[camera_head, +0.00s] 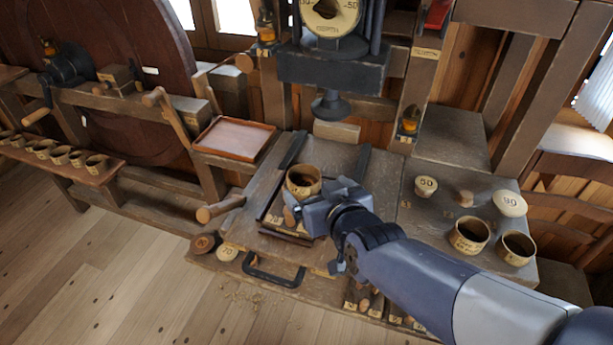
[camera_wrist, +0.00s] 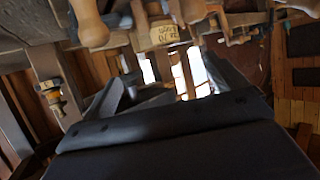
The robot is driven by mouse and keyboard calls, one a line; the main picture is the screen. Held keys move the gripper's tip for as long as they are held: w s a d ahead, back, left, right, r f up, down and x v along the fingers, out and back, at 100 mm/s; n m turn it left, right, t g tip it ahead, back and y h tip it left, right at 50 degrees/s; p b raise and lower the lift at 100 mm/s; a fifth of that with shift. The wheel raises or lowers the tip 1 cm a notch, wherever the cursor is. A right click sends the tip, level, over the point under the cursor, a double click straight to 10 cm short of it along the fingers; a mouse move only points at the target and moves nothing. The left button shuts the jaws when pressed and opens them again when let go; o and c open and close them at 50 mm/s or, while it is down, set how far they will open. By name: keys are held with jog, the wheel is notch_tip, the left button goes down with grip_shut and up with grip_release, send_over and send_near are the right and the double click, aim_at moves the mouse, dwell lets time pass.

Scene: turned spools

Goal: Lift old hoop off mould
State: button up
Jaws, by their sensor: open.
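A pale wooden ring (camera_head: 303,181) with a dark opening sits on the black-railed slide tray (camera_head: 270,216) under the press; I take it for the old hoop. Whether a mould stands inside it cannot be told. My gripper (camera_head: 305,208) is at the near right side of the ring, open, with nothing seen held. A rounded wooden end (camera_head: 290,217) shows beside its fingers. In the wrist view my open fingers (camera_wrist: 172,88) point toward a pale block with dark lettering (camera_wrist: 164,35), which lies beyond and between them.
The press head (camera_head: 332,104) hangs behind and above the ring. On the right bench stand two open cups (camera_head: 470,236), a knob marked 50 (camera_head: 426,186) and one marked 90 (camera_head: 509,203). A pinkish tray (camera_head: 234,139) is at left, several cups on the far-left shelf (camera_head: 75,157).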

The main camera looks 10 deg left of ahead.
aim_at(299, 171)
jog(key=shift+x, duration=1.85)
jog(key=shift+d+f+p+x, duration=0.15)
jog(key=shift+p+x, duration=0.15)
jog(key=shift+x, duration=1)
jog(key=shift+d+f+p+x, duration=0.1)
jog(key=shift+p+x, duration=0.2)
jog(key=shift+x, duration=1)
jog(key=c, duration=1)
